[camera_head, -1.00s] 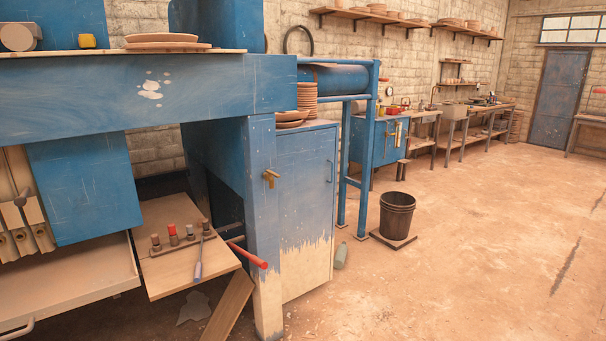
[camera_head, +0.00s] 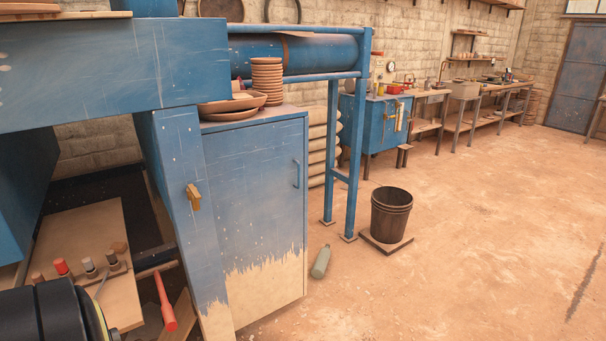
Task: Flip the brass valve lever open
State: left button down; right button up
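A brass-coloured lever-like piece (camera_head: 193,197) sticks out from the front of a blue post (camera_head: 200,250), left of the blue cabinet door. Farther back, a blue unit (camera_head: 370,125) carries a small round gauge (camera_head: 391,67) and a yellowish upright piece (camera_head: 399,117) on its front. It is too small to tell whether that piece is a brass lever. A black rounded part, likely my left arm, fills the lower left corner. Neither gripper's fingers show, and nothing of mine touches the brass pieces.
A blue cabinet (camera_head: 258,200) with plates on top stands close ahead. A dark bucket (camera_head: 391,215) stands on a small board, with a green bottle (camera_head: 321,262) on the floor nearby. Floor at right is clear.

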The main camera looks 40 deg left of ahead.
aim_at(191, 187)
jog(key=u, duration=0.4)
jog(key=i, duration=1.35)
jog(key=u, duration=1.45)
jog(key=i, duration=0.4)
jog(key=u, duration=0.35)
